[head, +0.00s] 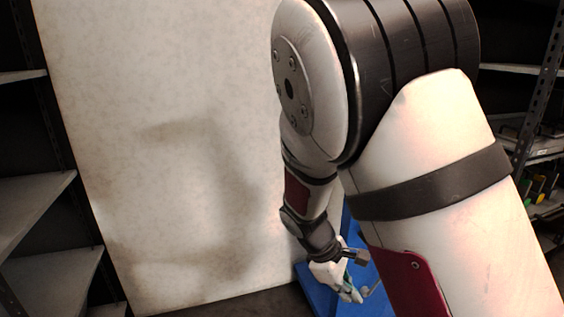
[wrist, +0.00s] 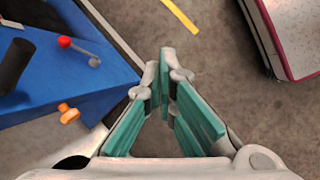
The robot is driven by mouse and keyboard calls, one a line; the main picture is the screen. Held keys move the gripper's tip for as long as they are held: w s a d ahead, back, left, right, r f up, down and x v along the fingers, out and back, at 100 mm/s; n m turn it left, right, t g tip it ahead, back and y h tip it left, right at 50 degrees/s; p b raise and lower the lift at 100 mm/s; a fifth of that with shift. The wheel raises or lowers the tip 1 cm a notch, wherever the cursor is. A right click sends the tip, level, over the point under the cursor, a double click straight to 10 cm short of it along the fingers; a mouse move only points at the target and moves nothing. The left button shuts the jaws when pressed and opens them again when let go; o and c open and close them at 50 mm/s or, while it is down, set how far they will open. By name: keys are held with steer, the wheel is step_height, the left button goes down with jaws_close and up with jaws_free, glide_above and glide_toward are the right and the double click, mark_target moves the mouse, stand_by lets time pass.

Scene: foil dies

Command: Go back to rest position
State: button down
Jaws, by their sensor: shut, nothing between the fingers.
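My gripper (wrist: 165,62) has teal finger pads and points down toward the brown-grey floor in the wrist view. Its fingertips meet with nothing between them. In the head view my gripper (head: 352,294) is small and low, in front of a blue surface. My own white and black arm covers much of the right side of that view and hides what lies behind it.
A blue bench (wrist: 40,85) with a red-knobbed lever (wrist: 66,42) and an orange knob (wrist: 68,113) is left of the gripper. A pale box-like thing (wrist: 292,35) is at right. A yellow strip (wrist: 181,17) marks the floor. A pale panel (head: 150,100) and shelves (head: 35,210) stand behind.

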steer(key=s+d+r+m+y, duration=0.35)
steer(key=s+r, duration=0.35)
steer(key=r, duration=0.3)
steer(key=s+d+r+m+y, duration=0.1)
steer(key=s+r+m, duration=0.4)
steer(key=s, duration=0.6)
steer(key=s+r+m+y, duration=0.1)
steer(key=s+r+m, duration=0.35)
steer(key=s, duration=0.75)
step_height(320, 180, up, 21)
steer(key=t+p, duration=0.4)
steer(key=p, duration=1.5)
steer(key=shift+w+n, duration=0.25)
steer(key=shift+n, duration=0.05)
